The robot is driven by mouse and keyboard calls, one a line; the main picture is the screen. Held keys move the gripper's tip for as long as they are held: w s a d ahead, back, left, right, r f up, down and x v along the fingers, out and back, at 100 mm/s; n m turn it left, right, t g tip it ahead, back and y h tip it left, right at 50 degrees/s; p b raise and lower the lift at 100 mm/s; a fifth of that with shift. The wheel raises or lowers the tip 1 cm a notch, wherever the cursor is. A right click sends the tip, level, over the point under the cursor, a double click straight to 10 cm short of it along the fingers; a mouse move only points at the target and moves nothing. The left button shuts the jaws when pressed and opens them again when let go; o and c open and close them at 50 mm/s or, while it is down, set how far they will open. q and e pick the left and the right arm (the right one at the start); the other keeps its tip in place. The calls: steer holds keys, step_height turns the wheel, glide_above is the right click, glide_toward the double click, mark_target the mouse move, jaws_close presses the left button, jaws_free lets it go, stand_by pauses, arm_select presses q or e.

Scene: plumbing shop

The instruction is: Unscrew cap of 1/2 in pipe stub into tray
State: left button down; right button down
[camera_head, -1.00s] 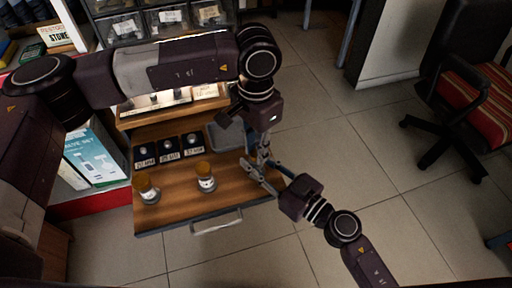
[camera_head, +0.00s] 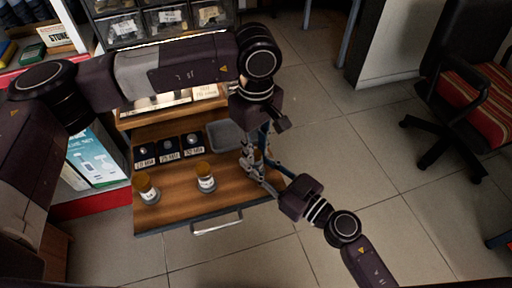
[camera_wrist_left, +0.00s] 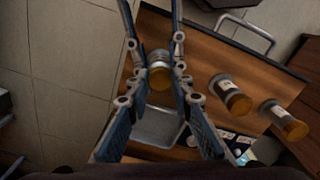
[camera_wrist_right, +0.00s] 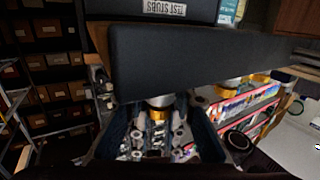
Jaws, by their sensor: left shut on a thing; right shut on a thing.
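Three pipe stubs with brass-orange caps stand on a wooden drawer board (camera_head: 180,215): a left one (camera_head: 146,188), a middle one (camera_head: 205,178) and a right one at my grippers. My left gripper (camera_head: 258,150) reaches down from above, its fingers shut on the right stub's cap; this cap (camera_wrist_left: 160,76) shows between them in the left wrist view. My right gripper (camera_head: 258,170) comes in from the side, shut on the same stub lower down, mostly hidden; the cap also shows in the right wrist view (camera_wrist_right: 158,112). The grey tray (camera_head: 222,136) lies behind the grippers.
Several small dark labelled holders (camera_head: 168,150) sit at the board's back left. The drawer handle (camera_head: 217,222) is at the front. A shelf with bins (camera_head: 165,20) stands behind, and an office chair (camera_head: 460,90) on the right.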

arm_select(q)
steer(key=n, duration=1.8)
steer(key=shift+n, duration=0.3)
steer(key=n, duration=1.1)
steer(key=shift+n, duration=0.4)
steer(key=n, duration=0.6)
steer(key=shift+n, duration=0.3)
steer(key=n, duration=0.8)
steer(key=shift+s+d, duration=0.1)
steer(key=shift+d, duration=0.15)
steer(key=shift+a+r+n, duration=0.1)
steer(key=shift+a+n, duration=0.1)
steer(key=shift+n, duration=1.2)
